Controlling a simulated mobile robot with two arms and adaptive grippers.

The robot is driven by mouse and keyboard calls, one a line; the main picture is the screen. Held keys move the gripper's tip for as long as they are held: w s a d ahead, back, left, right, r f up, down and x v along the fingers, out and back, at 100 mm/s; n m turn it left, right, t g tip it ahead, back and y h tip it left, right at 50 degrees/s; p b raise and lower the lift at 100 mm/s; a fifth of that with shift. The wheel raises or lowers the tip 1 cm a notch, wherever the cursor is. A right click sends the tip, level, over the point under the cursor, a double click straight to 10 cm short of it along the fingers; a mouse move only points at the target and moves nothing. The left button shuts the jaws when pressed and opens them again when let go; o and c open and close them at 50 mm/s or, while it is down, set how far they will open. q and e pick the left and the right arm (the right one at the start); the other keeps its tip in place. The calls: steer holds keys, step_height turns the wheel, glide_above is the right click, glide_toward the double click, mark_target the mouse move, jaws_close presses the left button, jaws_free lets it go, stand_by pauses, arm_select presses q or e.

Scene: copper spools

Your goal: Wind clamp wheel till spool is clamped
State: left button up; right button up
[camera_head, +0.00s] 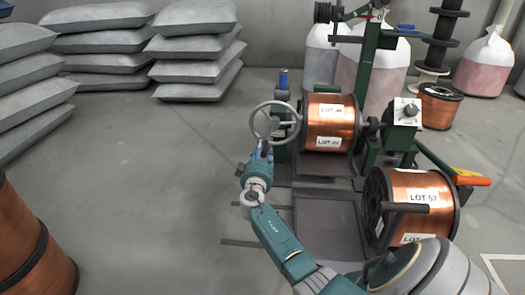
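The clamp wheel (253,120) is a grey spoked handwheel on the left side of the green machine. A copper spool (345,118) with "LOT" labels sits to its right, between dark flanges. I cannot tell from here whether the spool is clamped tight. My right gripper (264,150) reaches up from the lower right, its fingertips at the lower rim of the wheel. The fingers are small and overlap the rim, so I cannot tell whether they are open or shut on it. My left gripper is not in view.
A second copper spool (440,182) marked LOT 57 stands at the right, close to my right arm. A control box (403,112) with a dark knob and an orange handle (472,181) are on the machine's right. Grey sacks (190,72) are stacked at the back left. The floor left of the machine is clear.

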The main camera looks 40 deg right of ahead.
steer(key=shift+s+r, duration=0.1)
steer(key=shift+r, duration=0.05)
step_height(320, 180, up, 10)
steer(key=shift+f, duration=0.15)
stand_by(0.3)
